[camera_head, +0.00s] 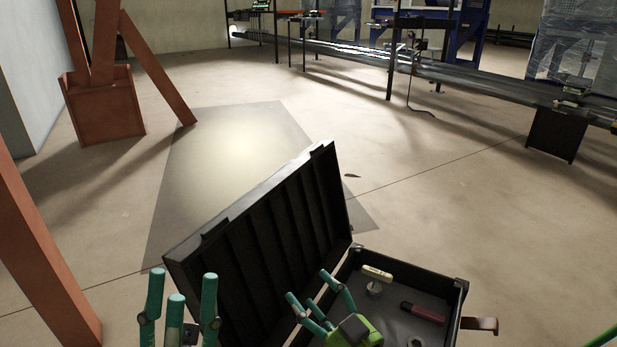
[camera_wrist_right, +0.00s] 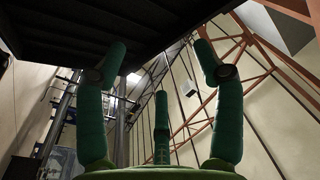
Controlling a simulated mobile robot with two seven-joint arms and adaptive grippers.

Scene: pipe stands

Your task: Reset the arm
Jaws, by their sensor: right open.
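My left gripper (camera_head: 180,295) is at the bottom left in the head view. Its teal fingers point up and stand apart, with nothing between them. My right gripper (camera_head: 312,300) is at the bottom centre, in front of the open black case. Its teal fingers are spread and empty. The right wrist view shows the same fingers (camera_wrist_right: 160,75) wide apart, with a dark ribbed panel above them. The green right gripper body covers part of the case. My arms are mostly outside the picture.
The black case (camera_head: 455,300) lies open, its ribbed lid (camera_head: 265,235) raised. Inside are a red-and-black tool (camera_head: 423,312), a cream-coloured piece (camera_head: 377,273) and small round parts. Rust-brown beams (camera_head: 45,265) stand left.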

